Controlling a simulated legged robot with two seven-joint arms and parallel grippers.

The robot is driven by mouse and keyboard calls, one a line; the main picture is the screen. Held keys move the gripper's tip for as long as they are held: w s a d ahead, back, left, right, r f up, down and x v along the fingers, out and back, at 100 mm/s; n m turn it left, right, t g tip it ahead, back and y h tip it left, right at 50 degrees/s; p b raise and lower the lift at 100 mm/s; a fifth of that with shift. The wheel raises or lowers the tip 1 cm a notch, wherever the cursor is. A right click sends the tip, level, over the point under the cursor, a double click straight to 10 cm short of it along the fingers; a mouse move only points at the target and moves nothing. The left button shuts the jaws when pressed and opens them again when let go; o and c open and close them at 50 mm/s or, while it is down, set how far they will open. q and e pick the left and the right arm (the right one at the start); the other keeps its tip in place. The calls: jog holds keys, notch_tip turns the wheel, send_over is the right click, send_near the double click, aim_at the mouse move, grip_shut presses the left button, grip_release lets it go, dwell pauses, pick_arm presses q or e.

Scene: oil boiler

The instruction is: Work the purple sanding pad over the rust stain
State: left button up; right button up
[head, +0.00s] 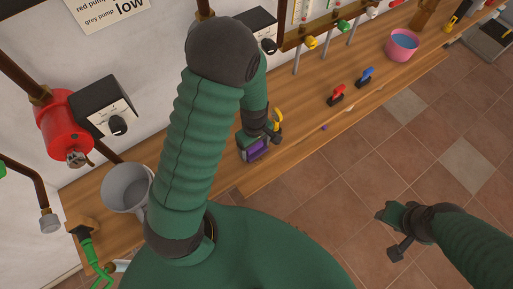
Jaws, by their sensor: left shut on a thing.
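My left arm crosses the middle of the head view, and its gripper (267,138) is low over the wooden counter (300,140). It is shut on a small block with a purple face, which I take for the purple sanding pad (256,149). The pad is at or just above the counter near its front edge; I cannot tell whether it touches. I cannot make out a rust stain; the arm and gripper hide part of the counter. My right gripper (394,228) is over the tiled floor, away from the counter, and its finger opening is unclear.
Red (337,94) and blue (366,76) handled items, a small purple bit (323,128) and a pink bowl (402,45) lie right. A red pump (66,124) and pipes line the wall.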

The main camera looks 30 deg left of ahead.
pick_arm(q)
jog(key=shift+s+d, duration=0.25)
jog(key=shift+d, duration=0.4)
jog(key=shift+s+d, duration=0.15)
jog(key=shift+d, duration=0.25)
jog(key=shift+w+a+f, duration=0.1)
jog(key=shift+w+a, duration=0.1)
jog(key=shift+a, duration=0.35)
jog(key=shift+w+a, duration=0.15)
jog(key=shift+a, duration=0.35)
jog(key=shift+s+d+p, duration=0.25)
jog(key=shift+d+p, duration=0.05)
jog(key=shift+d, duration=0.2)
jog(key=shift+s+d+p, duration=0.2)
jog(key=shift+d+p, duration=0.05)
jog(key=shift+d, duration=0.25)
jog(key=shift+w+a, duration=0.2)
jog(key=shift+a, duration=0.1)
jog(key=shift+w+a, duration=0.1)
jog(key=shift+a, duration=0.05)
notch_tip(320, 180, up, 8)
jog(key=p, duration=0.7)
jog(key=shift+f, duration=0.35)
jog(key=shift+f, duration=0.1)
